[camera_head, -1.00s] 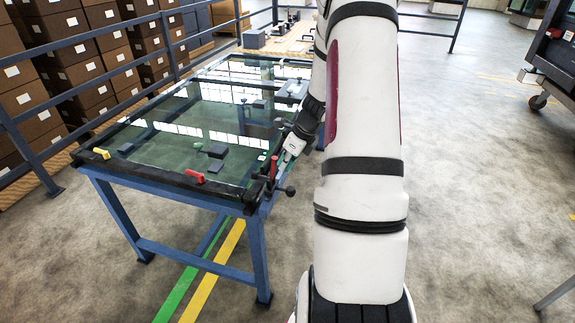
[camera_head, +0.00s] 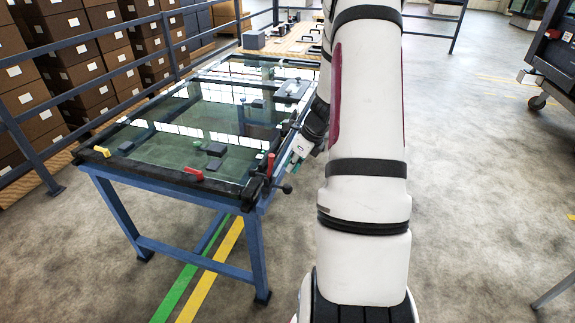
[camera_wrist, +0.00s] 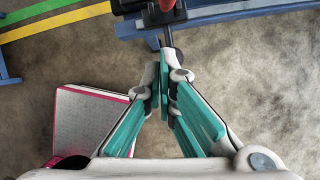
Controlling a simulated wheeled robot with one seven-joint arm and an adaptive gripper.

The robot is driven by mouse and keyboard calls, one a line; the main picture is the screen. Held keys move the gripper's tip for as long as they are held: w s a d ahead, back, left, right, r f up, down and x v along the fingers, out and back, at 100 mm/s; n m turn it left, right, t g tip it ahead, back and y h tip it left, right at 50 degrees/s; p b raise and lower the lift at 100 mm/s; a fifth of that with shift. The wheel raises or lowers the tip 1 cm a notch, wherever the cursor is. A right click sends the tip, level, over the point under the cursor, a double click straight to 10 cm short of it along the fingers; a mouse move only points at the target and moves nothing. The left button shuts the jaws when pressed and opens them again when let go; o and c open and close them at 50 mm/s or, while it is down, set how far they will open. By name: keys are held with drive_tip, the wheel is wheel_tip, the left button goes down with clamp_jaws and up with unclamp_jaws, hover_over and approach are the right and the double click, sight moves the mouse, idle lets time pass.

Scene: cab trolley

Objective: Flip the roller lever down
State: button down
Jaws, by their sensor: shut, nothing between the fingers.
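A red-handled lever (camera_head: 270,165) stands upright at the front right corner of the blue glass-topped table. Its red end (camera_wrist: 166,4) also shows at the top of the wrist view. Beside it, a dark bar with a black ball knob (camera_head: 287,189) sticks out from the table's right side. I cannot tell which of these is the roller lever. My gripper (camera_head: 291,166) is just right of this corner. In the wrist view my gripper (camera_wrist: 164,70) has its teal fingers shut and empty, their tips by the dark bar (camera_wrist: 167,38). Exact contact is unclear.
The table's black front rail (camera_head: 150,173) carries a yellow clamp (camera_head: 102,152) and a red clamp (camera_head: 193,173). Dark blocks lie under or on the glass. A blue railing and stacked boxes (camera_head: 85,60) stand left.

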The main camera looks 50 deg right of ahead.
drive_tip(key=a+v, duration=0.1)
drive_tip(key=v, duration=0.9)
drive_tip(key=shift+w+d+r, duration=0.2)
drive_tip(key=shift+w+d, duration=0.05)
drive_tip(key=shift+d, duration=0.05)
